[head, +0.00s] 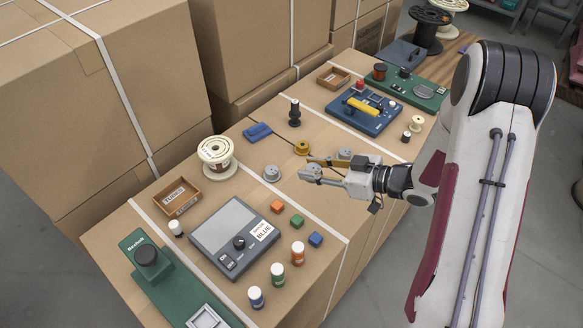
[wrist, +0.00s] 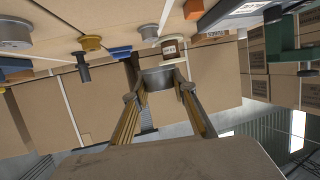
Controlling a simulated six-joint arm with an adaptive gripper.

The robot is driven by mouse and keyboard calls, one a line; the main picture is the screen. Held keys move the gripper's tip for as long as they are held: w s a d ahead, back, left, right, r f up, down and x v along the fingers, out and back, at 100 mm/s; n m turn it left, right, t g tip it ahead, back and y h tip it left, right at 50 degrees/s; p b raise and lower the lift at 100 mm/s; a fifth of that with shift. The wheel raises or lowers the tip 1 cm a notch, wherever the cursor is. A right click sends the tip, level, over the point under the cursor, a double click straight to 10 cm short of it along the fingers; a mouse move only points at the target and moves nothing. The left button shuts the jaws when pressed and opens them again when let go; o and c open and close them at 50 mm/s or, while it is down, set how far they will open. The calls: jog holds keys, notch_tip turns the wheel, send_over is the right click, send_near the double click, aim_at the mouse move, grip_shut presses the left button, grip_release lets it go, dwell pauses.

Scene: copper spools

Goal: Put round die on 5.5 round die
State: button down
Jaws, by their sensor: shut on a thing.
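My gripper (head: 310,168) is shut on a grey round die (wrist: 158,79), which shows between the two fingers in the wrist view. In the head view my gripper hangs above the carton tops; the held die is hard to make out there. One grey round die (head: 272,174) sits left of my gripper. A gold round die (head: 302,147) sits behind it, and it also shows in the wrist view (wrist: 92,43). Another grey round die (head: 344,155) sits partly behind my gripper's body. I cannot read any size marking, so I cannot tell which one is 5.5.
A cream spool (head: 216,157) stands to the left, with a wooden tray (head: 190,205) near it. A black post (head: 294,113) and blue block (head: 257,131) stand behind. A grey panel (head: 222,218), small coloured blocks and several bottles fill the front. The cartons end at the right front edge.

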jog(key=w+a+r+n+g, duration=0.1)
jog(key=w+a+r, duration=0.1)
jog(key=a, duration=0.6)
jog(key=r+m+t, duration=0.1)
jog(key=m+t, duration=0.1)
send_over(272, 170)
jog(key=shift+w+r+h, duration=0.1)
jog(key=shift+r+h, duration=0.1)
jog(key=shift+h, duration=0.2)
jog(key=shift+f, duration=0.15)
jog(key=shift+f, duration=2.95)
jog(key=shift+f, duration=1.9)
jog(key=shift+f, duration=0.1)
